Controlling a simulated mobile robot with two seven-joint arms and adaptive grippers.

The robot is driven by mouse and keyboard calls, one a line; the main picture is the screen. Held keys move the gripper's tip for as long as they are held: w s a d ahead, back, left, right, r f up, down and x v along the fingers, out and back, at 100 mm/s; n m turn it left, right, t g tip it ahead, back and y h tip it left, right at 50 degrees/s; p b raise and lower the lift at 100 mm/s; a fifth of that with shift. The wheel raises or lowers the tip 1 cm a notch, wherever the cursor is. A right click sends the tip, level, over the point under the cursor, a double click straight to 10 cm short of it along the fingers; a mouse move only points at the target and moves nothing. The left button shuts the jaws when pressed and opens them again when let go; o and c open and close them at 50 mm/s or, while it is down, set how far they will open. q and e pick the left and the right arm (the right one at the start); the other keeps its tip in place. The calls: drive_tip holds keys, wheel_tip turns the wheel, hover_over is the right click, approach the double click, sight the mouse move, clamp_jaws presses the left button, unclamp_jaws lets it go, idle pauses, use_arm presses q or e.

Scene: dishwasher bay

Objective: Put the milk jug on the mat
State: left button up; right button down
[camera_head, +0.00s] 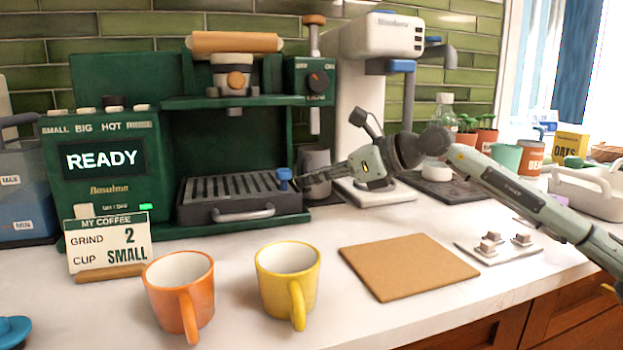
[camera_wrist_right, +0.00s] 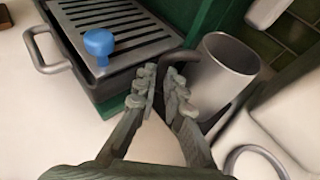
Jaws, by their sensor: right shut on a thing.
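The milk jug (camera_head: 317,161) is a grey metal jug between the green coffee machine and the white grinder. It also shows in the right wrist view (camera_wrist_right: 226,72), open at the top, with a dark handle facing my fingers. My right gripper (camera_head: 303,181) reaches in from the right and is shut on the jug's handle; the fingertips (camera_wrist_right: 164,88) partly hide it. The jug looks upright; I cannot tell whether its base touches the surface. The mat (camera_head: 408,265) is a flat brown square on the front counter, bare. My left gripper is not in view.
An orange mug (camera_head: 168,285) and a yellow mug (camera_head: 280,285) stand left of the mat. A drip tray (camera_head: 225,210) with a blue knob (camera_head: 284,175) is close beside my right gripper. A small plate with metal pieces (camera_head: 497,247) lies right of the mat.

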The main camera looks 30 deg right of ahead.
idle(0.3)
drive_tip(key=c, duration=1.5)
unclamp_jaws()
drive_tip(key=shift+c, duration=0.2)
drive_tip(key=shift+f, duration=0.15)
drive_tip(key=shift+s+d, duration=0.35)
drive_tip(key=shift+s, duration=0.1)
drive_tip(key=shift+v, duration=1.15)
drive_tip(key=v, duration=0.8)
drive_tip(key=shift+s+r, duration=0.2)
drive_tip(key=shift+r, duration=0.3)
